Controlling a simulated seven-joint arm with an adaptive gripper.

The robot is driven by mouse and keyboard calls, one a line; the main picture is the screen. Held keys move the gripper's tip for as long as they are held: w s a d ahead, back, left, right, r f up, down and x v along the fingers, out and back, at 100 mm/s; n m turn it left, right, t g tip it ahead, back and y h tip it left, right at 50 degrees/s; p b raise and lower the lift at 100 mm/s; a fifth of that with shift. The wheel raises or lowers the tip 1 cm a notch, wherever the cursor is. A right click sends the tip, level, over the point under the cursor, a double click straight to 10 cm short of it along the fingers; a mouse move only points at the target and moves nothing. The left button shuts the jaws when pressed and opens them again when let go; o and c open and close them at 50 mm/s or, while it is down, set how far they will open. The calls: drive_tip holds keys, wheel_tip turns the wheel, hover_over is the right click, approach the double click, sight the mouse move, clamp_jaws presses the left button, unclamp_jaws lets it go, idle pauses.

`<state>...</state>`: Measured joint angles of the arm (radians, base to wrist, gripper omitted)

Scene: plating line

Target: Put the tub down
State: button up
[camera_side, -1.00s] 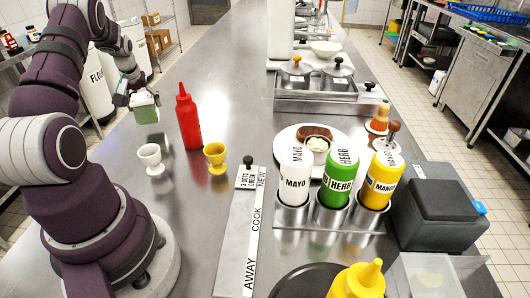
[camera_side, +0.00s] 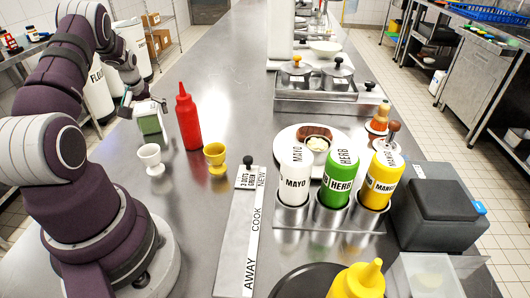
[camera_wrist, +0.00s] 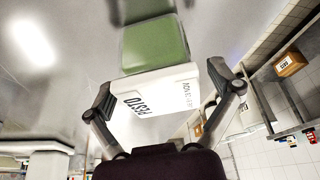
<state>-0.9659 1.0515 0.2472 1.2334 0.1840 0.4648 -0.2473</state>
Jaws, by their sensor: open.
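The tub (camera_side: 151,122) has green sides and a white lid. It stands upright on the steel counter (camera_side: 225,110), behind the white egg cup (camera_side: 151,158) and left of the red squeeze bottle (camera_side: 187,118). In the wrist view the lid of the tub (camera_wrist: 158,101) carries the word PESTO. My gripper (camera_side: 143,101) is at the top of the tub; in the wrist view my gripper (camera_wrist: 162,88) is open, with one finger on each side of the lid. Whether a finger still touches the lid is hard to tell.
A yellow egg cup (camera_side: 215,157) stands right of the white one. A long label strip (camera_side: 240,230) and a rack with mayo (camera_side: 295,175), herb and mango bottles are farther right. The counter behind the red bottle is clear.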

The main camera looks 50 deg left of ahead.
drive_tip(key=w+v, duration=0.1)
drive_tip(key=v, duration=1.2)
drive_tip(key=w+d+r+m+t+h, duration=0.1)
drive_tip(key=w+d+r+m, duration=0.2)
drive_tip(key=d, duration=0.4)
drive_tip(key=w+d+r+m+t+h, duration=0.1)
drive_tip(key=w+d+r+m+t, duration=0.1)
drive_tip(key=d, duration=0.5)
drive_tip(key=s+d+m+h, duration=0.1)
drive_tip(key=s+d+m, duration=0.2)
drive_tip(key=d, duration=0.5)
drive_tip(key=s+d+m+h, duration=0.1)
drive_tip(key=s+d+m, duration=0.2)
drive_tip(key=d, duration=0.6)
drive_tip(key=r+m, duration=0.1)
drive_tip(key=m, duration=0.1)
drive_tip(key=shift+d+m+t, duration=0.25)
drive_tip(key=shift+m+t, duration=0.05)
drive_tip(key=shift+t, duration=0.1)
